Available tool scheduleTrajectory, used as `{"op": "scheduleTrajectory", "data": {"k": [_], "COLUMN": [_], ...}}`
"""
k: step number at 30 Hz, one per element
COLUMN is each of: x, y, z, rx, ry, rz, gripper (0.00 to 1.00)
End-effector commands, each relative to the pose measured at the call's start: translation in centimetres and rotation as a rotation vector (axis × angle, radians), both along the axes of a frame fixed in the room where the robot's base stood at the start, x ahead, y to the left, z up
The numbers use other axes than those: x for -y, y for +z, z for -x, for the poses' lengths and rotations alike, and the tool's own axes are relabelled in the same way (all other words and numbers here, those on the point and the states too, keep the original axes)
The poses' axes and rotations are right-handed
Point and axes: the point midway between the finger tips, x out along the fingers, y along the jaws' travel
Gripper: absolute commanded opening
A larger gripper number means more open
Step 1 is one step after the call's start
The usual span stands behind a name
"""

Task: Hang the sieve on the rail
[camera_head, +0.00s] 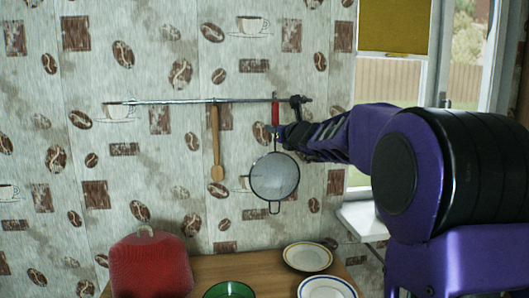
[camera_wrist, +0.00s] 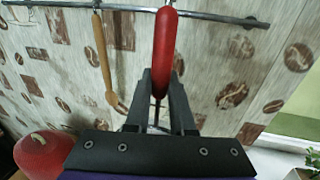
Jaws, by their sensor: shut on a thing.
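The sieve (camera_head: 274,177) has a round grey mesh bowl and a red handle (camera_wrist: 165,45). It hangs upright, bowl down, in front of the wall. My gripper (camera_head: 277,131) is shut on the sieve's handle, coming from the right; the wrist view shows the handle between my fingers (camera_wrist: 162,78). The metal rail (camera_head: 190,101) runs across the wall, and it also shows in the wrist view (camera_wrist: 120,9). The handle's top overlaps the rail near its right end. I cannot tell whether it is hooked on. The bowl is mostly hidden in the wrist view.
A wooden spoon (camera_head: 215,145) hangs from the rail, left of the sieve. A window (camera_head: 395,80) is at the right.

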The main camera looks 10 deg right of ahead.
Motion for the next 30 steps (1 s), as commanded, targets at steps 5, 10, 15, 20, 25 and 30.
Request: {"op": "scheduleTrajectory", "data": {"k": [5,10,15,20,25,30], "x": [0.4,0.4,0.5,0.4,0.4,0.3], "y": [0.7,0.7,0.7,0.7,0.7,0.7], "z": [0.0,0.0,0.2,-0.6,-1.6,-2.6], "rx": [0.015,0.014,0.011,0.011,0.011,0.011], "ry": [-0.014,-0.013,-0.009,-0.008,-0.008,-0.007], "rz": [-0.001,-0.001,0.001,0.000,0.000,0.000], "gripper": [0.00,0.00,0.00,0.00,0.00,0.00]}}
